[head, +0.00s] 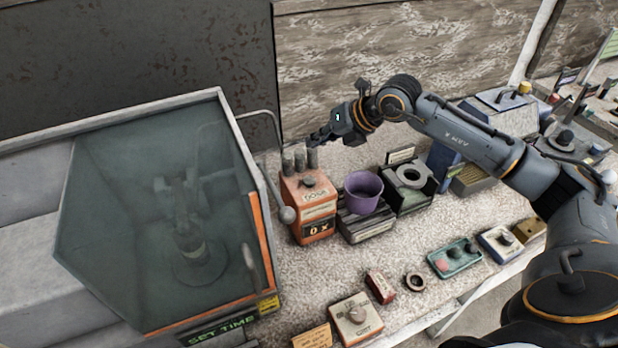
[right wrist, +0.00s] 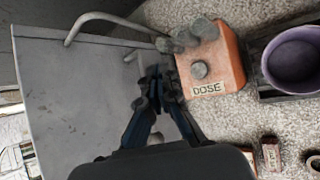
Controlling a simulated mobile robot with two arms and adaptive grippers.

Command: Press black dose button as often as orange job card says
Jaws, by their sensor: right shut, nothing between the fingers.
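The orange dose box (head: 309,213) stands on the speckled bench, with a dark round button (head: 308,181) on its top and several grey cylinders behind it. Its front display reads "0 x". In the right wrist view the button (right wrist: 199,70) sits above a "DOSE" label (right wrist: 207,89). My right gripper (head: 316,138) is shut and empty, above and behind the cylinders. In the right wrist view its fingertips (right wrist: 155,76) appear left of the box, apart from the button. A small orange card (head: 312,337) lies at the bench's front edge; its text is too small to read. My left gripper is out of view.
A glass-fronted cabinet (head: 150,220) with a ball-ended handle (head: 287,214) stands close left of the dose box. A purple cup (head: 362,191) on a dark stand is close right. Small boxes and a green tray (head: 455,258) line the front. Bare bench lies between.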

